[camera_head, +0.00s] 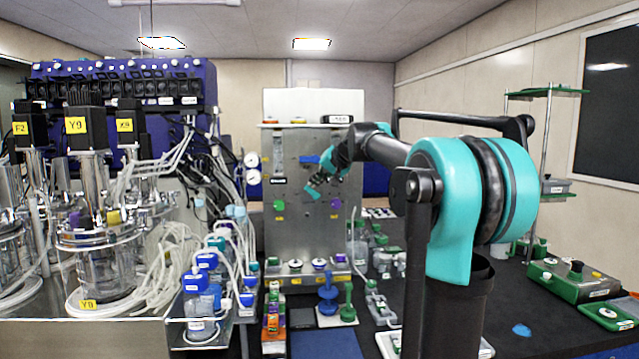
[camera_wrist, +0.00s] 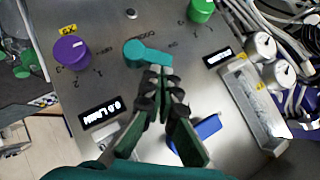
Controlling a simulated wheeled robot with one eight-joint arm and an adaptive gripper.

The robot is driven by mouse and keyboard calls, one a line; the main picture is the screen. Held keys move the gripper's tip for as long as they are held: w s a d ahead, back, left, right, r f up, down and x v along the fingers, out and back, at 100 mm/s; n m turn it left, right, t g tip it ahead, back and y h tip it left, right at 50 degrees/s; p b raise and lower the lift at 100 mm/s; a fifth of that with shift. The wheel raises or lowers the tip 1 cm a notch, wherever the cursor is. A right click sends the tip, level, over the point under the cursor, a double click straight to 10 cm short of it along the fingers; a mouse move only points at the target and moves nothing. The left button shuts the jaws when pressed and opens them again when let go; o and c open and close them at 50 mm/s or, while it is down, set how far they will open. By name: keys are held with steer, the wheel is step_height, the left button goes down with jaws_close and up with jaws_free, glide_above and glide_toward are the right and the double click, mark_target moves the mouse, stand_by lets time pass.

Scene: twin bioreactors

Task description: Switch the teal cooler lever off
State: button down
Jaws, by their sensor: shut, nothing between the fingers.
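The teal cooler lever (camera_wrist: 147,54) is on the steel panel. In the wrist view its round hub is at left and its handle points right, slightly downward. In the head view the lever (camera_head: 313,193) shows small, low on the panel's middle. My gripper (camera_wrist: 160,72) is shut and empty, its fingertips at the handle's near edge. I cannot tell whether they touch it. In the head view my gripper (camera_head: 317,181) is just above the lever and partly hard to make out.
A purple knob (camera_wrist: 72,52) and a green knob (camera_wrist: 201,10) flank the lever. A blue handle (camera_wrist: 207,127) lies close beside my fingers. Gauges (camera_wrist: 262,45) and tubing are at the panel's side. Bottles and glass vessels (camera_head: 107,265) crowd the left bench.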

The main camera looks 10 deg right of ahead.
mark_target(304, 188)
steer(key=a+n+h, duration=0.2)
steer(key=h, duration=0.1)
steer(key=shift+a+f+h, duration=0.15)
steer(key=shift+f+h, duration=0.15)
steer(key=shift+f, duration=0.05)
steer(key=shift+a+f, duration=0.35)
steer(key=shift+a, duration=0.1)
steer(key=shift+f, duration=0.1)
stand_by(0.5)
steer(key=s+r, duration=0.7)
steer(key=r, duration=0.4)
